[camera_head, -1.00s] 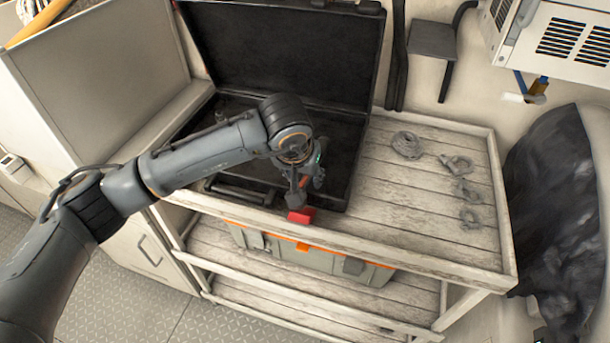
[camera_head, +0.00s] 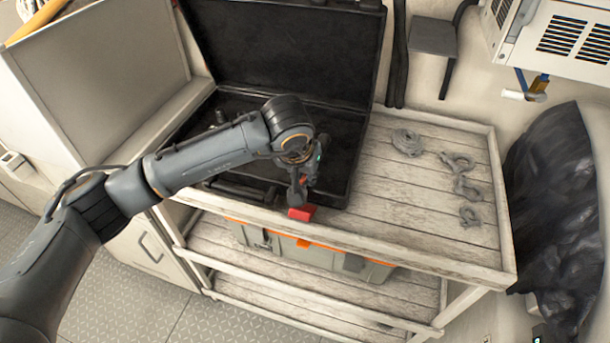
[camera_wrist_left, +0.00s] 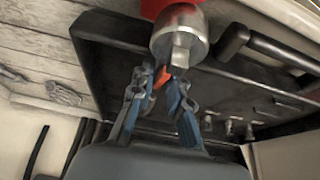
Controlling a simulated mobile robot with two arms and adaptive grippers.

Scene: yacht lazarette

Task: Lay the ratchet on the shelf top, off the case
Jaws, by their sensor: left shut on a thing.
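The ratchet shows its red handle end (camera_head: 301,213) in the head view, at the front rim of the open black case (camera_head: 338,180). In the left wrist view its silver head (camera_wrist_left: 180,38) with a square drive stub is close to the lens, with red behind it. My left gripper (camera_head: 303,188) reaches down over the case's front right part and is shut on the ratchet; its blue-padded fingers (camera_wrist_left: 164,82) show in the wrist view. The shelf top (camera_head: 415,205) is whitish planks. Contact between ratchet and case cannot be told. My right gripper is not in view.
A grey toolbox (camera_head: 310,257) with orange trim stands on the lower shelf. The case lid (camera_head: 285,50) stands open behind.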

